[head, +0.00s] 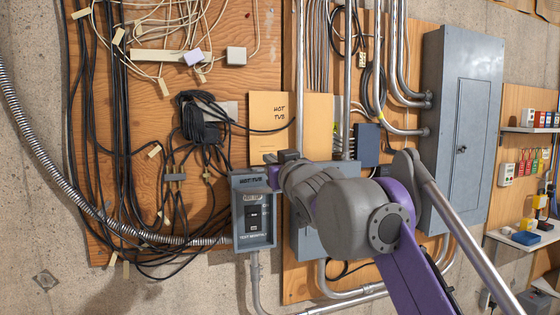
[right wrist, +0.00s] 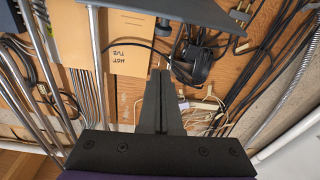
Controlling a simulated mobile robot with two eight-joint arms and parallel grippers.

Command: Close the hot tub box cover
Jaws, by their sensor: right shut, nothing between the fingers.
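The hot tub box (head: 254,232) is a small grey box on the wall, with a dark switch in its front and a "HOT TUB" label at its top. A grey flap-like part (head: 251,182) stands at its top; I cannot tell for sure whether this is the cover raised. My right gripper (head: 274,160) is at the box's upper right, partly hidden by its own wrist; contact is unclear. In the right wrist view the gripper (right wrist: 160,73) is shut and empty, with a dark grey panel edge (right wrist: 190,12) above it. My left gripper is out of view.
A tan "HOT TUB" card (head: 269,112) is on the plywood above the box. Black cables (head: 205,118) hang to the left, and a flexible metal conduit (head: 62,178) runs to the box. A large grey electrical panel (head: 462,130) and shelves (head: 525,130) are to the right.

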